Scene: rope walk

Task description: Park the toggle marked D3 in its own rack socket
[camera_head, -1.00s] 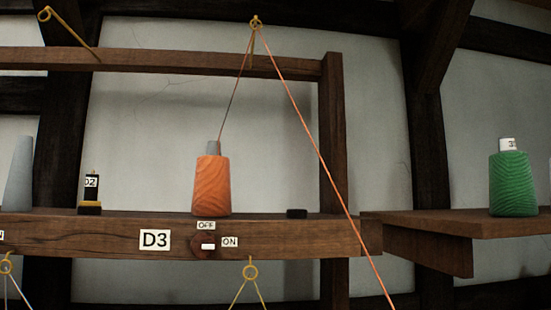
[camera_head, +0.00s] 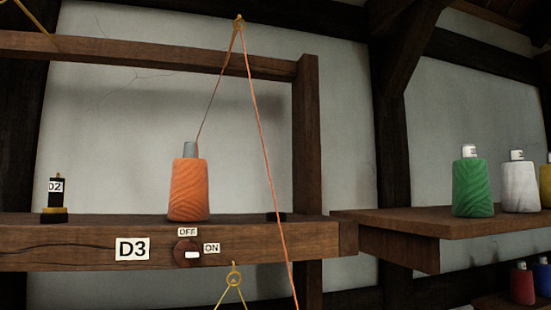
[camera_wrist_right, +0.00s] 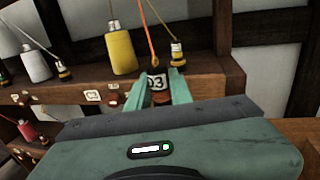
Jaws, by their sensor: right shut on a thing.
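In the right wrist view my right gripper (camera_wrist_right: 165,84) is shut on the toggle marked D3 (camera_wrist_right: 156,82), with the orange rope rising from it. The left gripper is in neither view. In the head view the orange rope (camera_head: 262,135) runs from the orange spool (camera_head: 189,190) up through a ring (camera_head: 239,22) and down past the rack beam, out of frame. The rack beam (camera_head: 75,245) carries a D3 label (camera_head: 132,249). The held toggle is outside the head view.
A D2 toggle (camera_head: 55,200) stands upright in its base at left. A knob (camera_head: 187,253) between OFF and ON labels is on the beam. A side shelf (camera_head: 400,222) holds a green spool (camera_head: 472,182) and others. A rack post (camera_head: 306,140) rises behind the rope.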

